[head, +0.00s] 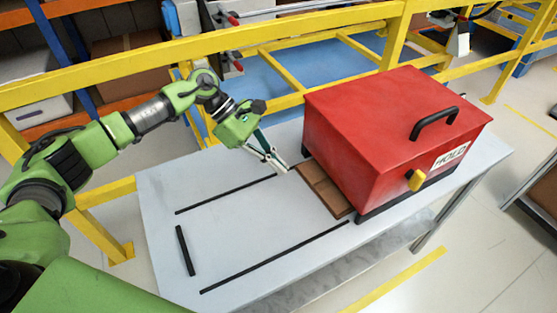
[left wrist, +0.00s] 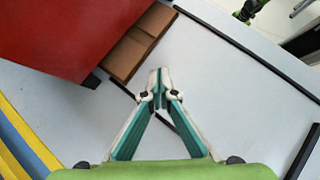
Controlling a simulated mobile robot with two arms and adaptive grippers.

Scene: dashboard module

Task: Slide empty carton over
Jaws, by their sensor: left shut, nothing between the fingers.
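A flat brown carton (head: 326,190) sticks out from under the left side of the red box (head: 375,140) on the grey table. Its rest is hidden by the red box. In the left wrist view the carton (left wrist: 138,45) lies beyond my fingertips, beside the red box (left wrist: 75,30). My left gripper (head: 281,166) is shut and empty, just left of the carton's back end and apart from it. In the left wrist view its fingertips (left wrist: 160,73) meet over the bare table. My right gripper is not in view.
Black strips (head: 275,258) mark lanes on the table (head: 165,190), with a short strip (head: 185,250) at the left end. The table between them is clear. The red box has a black handle and a yellow knob (head: 415,181). A yellow rail (head: 250,36) runs behind.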

